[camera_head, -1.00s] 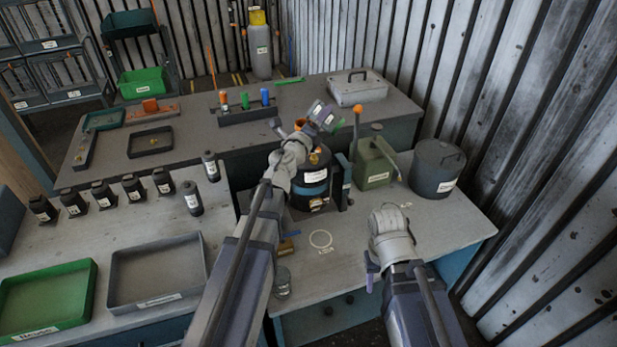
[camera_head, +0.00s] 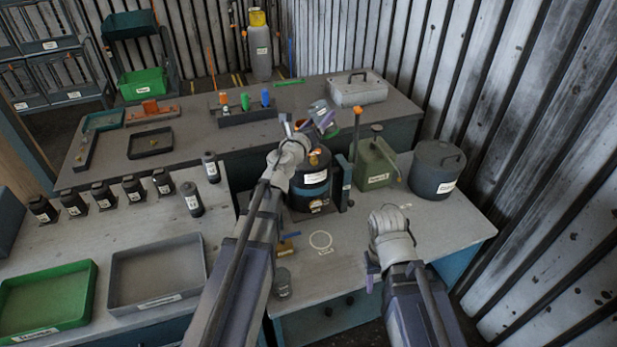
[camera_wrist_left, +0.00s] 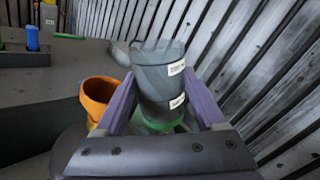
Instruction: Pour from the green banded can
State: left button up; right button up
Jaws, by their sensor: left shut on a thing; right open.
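The green banded can is dark grey with white labels and a green band at one end. In the left wrist view the can (camera_wrist_left: 160,75) sits between the two purple fingers of my left gripper (camera_wrist_left: 165,108), which is shut on it. In the head view the can (camera_head: 319,110) is held tilted above the black drum (camera_head: 310,185). An orange funnel-like opening (camera_wrist_left: 98,95) lies left of the can in the wrist view, apart from it. The can's mouth and contents cannot be made out. My right gripper (camera_head: 372,277) is open and empty over the bench's front right.
A green jerrycan (camera_head: 373,163) and a dark lidded pot (camera_head: 437,170) stand right of the drum. A rack of coloured bottles (camera_head: 245,115) and a pale case (camera_head: 358,90) are behind. Grey (camera_head: 157,301) and green (camera_head: 45,325) trays lie at left.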

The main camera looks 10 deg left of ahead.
pick_arm(q)
jog(key=shift+a+r+m+p, duration=0.25)
jog(key=shift+r+m+p, duration=0.2)
jog(key=shift+r+m, duration=0.65)
jog(key=shift+f, duration=0.15)
jog(key=s+d+r+m+p, duration=0.1)
jog(key=d+r+m+p, duration=0.2)
jog(key=d, duration=0.5)
jog(key=shift+s+m, duration=0.2)
jog(key=shift+m, duration=0.1)
pick_arm(e)
jog(key=shift+r, duration=2.5)
